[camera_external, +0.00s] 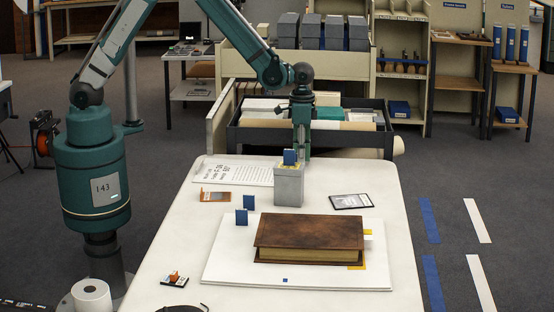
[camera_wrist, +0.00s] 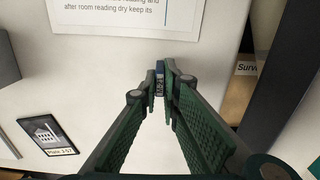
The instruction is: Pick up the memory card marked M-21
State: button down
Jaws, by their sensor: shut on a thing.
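My gripper (camera_external: 301,150) points down over the far part of the white table. In the wrist view its green fingers (camera_wrist: 165,75) close at the tips on a small blue memory card (camera_wrist: 159,83). Its pale label has sideways lettering that looks like M-21, but is too small to read surely. In the external view a blue card (camera_external: 290,156) shows at the fingertips, just above a grey block (camera_external: 288,186); I cannot tell whether it touches the block. Two similar blue cards (camera_external: 241,217) (camera_external: 249,203) stand upright on the left of the table.
A brown book (camera_external: 310,233) lies on a white board (camera_external: 222,273). A dark-framed plate card (camera_external: 351,201) lies to the right. A printed sheet (camera_external: 225,170) and an orange-brown item (camera_external: 215,197) lie on the left. A dark open tray (camera_external: 370,137) stands behind the table.

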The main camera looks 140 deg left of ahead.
notch_tip(320, 180, up, 9)
jog(key=shift+r+p, duration=0.15)
jog(key=shift+p, duration=0.7)
jog(key=shift+w, duration=0.1)
